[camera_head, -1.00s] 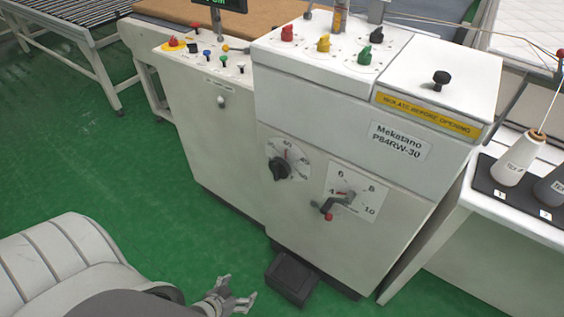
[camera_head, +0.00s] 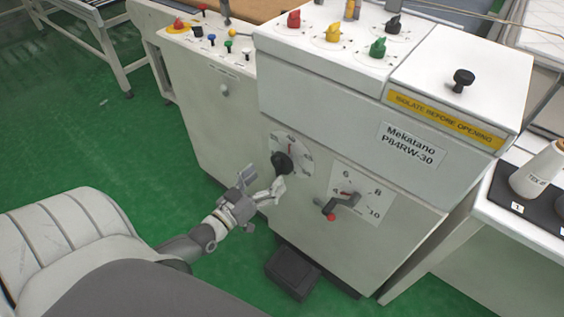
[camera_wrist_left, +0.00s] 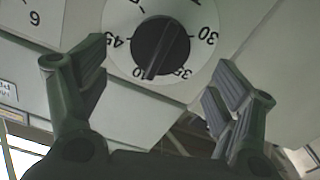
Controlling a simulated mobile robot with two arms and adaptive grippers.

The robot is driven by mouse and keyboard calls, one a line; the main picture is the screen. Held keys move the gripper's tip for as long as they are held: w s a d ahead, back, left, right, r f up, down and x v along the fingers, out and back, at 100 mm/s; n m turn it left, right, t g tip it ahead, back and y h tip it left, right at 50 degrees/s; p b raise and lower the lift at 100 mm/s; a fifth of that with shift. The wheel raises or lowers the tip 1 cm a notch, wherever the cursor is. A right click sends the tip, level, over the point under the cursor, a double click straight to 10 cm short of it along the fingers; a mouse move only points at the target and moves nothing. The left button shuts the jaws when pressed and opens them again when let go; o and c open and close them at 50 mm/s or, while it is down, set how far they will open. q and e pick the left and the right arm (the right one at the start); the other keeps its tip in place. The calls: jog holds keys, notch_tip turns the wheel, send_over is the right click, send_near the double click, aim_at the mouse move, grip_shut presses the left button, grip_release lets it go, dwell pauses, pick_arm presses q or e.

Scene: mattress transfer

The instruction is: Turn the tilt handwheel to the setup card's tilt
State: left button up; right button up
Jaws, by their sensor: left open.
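The black round knob (camera_head: 283,163) sits on a white numbered dial (camera_head: 305,158) on the machine's front panel. In the left wrist view the knob (camera_wrist_left: 160,46) appears upside down, with 30, 35 and 45 legible around it. Its pointer is near the mark between 35 and 45. To its right in the head view is a crank with a red grip (camera_head: 331,216) on a scale plate (camera_head: 372,200) marked 6, 8 and 10. My left gripper (camera_head: 265,181) is open just in front of the knob, its fingers on either side in the wrist view. Contact cannot be told. No setup card is identifiable.
A black box (camera_head: 292,274) lies on the green floor below the panel. Red, yellow and green knobs (camera_head: 333,33) stand on the machine top. A white table with a thread cone (camera_head: 536,172) is at the right. Green floor is free at the left.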

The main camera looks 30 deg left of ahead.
aim_at(276, 169)
pick_arm(q)
jog(key=w, duration=0.7)
jog(key=shift+w+d+f, duration=0.1)
jog(key=shift+w+d, duration=0.15)
jog(key=shift+d, duration=0.05)
pick_arm(e)
jog(key=shift+w, duration=0.4)
pick_arm(q)
jog(key=c, duration=1)
pick_arm(e)
jog(key=shift+r, duration=0.2)
